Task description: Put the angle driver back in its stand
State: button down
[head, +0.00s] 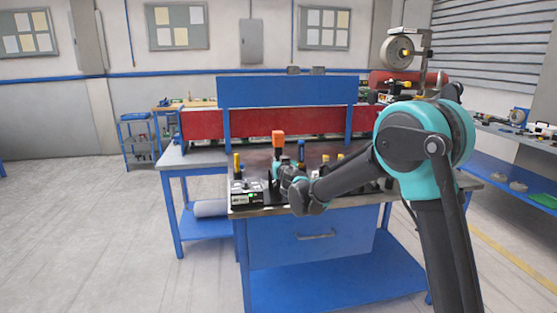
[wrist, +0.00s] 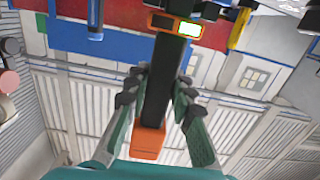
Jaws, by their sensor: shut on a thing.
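The angle driver has a black body and an orange block at one end. In the head view its orange end (head: 278,138) stands up above the bench, with the body below it roughly upright. In the wrist view the long black body (wrist: 161,95) runs between the fingers, its orange end (wrist: 148,143) near the wrist. My gripper (head: 282,170) is shut around the black body; its fingers (wrist: 157,85) press from both sides. The driver's lower end is hidden in the head view. Dark stands (head: 270,192) are on the bench below; I cannot tell whether the driver touches one.
The bench (head: 310,206) has a blue-and-red back panel. A small box with a lit display (head: 245,198) sits at its front left corner. Upright yellow tools (head: 237,163) and a blue-topped tool (head: 301,150) stand close around my gripper.

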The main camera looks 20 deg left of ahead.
jog(key=shift+f, duration=0.25)
jog(key=c, duration=1.2)
grip_release()
jog(key=shift+f, duration=0.1)
